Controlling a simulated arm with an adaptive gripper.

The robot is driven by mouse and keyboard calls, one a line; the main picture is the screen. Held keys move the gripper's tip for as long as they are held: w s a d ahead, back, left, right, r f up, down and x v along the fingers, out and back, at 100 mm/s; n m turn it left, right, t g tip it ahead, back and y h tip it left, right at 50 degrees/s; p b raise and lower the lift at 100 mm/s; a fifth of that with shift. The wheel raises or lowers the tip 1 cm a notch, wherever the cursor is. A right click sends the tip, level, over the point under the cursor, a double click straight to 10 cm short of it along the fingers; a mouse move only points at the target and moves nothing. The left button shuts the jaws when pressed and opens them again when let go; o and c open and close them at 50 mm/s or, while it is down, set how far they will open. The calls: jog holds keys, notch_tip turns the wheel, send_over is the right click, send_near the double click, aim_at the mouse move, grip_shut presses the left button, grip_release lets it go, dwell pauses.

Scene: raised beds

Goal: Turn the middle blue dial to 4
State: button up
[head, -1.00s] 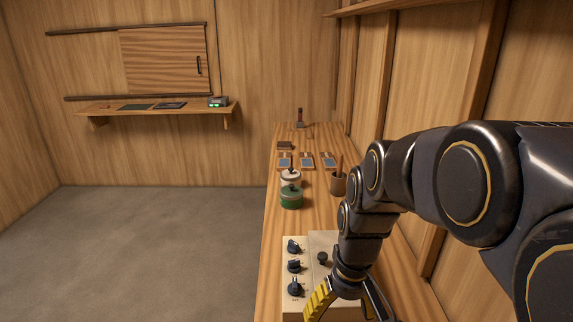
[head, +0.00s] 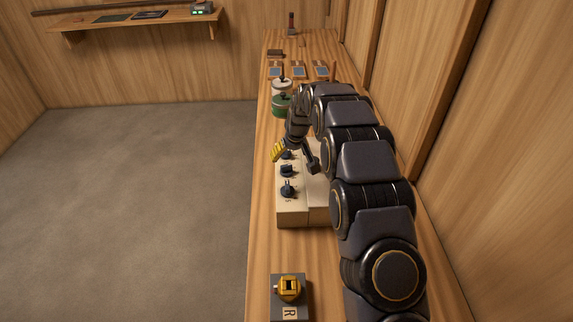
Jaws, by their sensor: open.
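A cream control box (head: 294,215) on the bench carries a column of dark blue dials along its left part. The middle dial (head: 287,171) sits between the near dial (head: 288,188) and the far dial (head: 286,155). The markings around the dials are too small to read. My gripper (head: 296,158) is open, with one yellow finger on the left and a dark finger on the right. It is over the far end of the box, around or just above the far dial, which it partly covers. Whether it touches that dial I cannot tell. The middle dial is clear of the fingers.
A grey block with a yellow knob and an R label (head: 289,290) sits at the near end of the bench. A green pot (head: 281,106) and a white pot (head: 281,86) stand beyond the box. A wooden wall closes the right side. My arm covers the bench's right half.

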aim_at(286, 165)
jog(key=x, duration=0.7)
jog(key=shift+f, duration=0.2)
jog(key=c, duration=1.1)
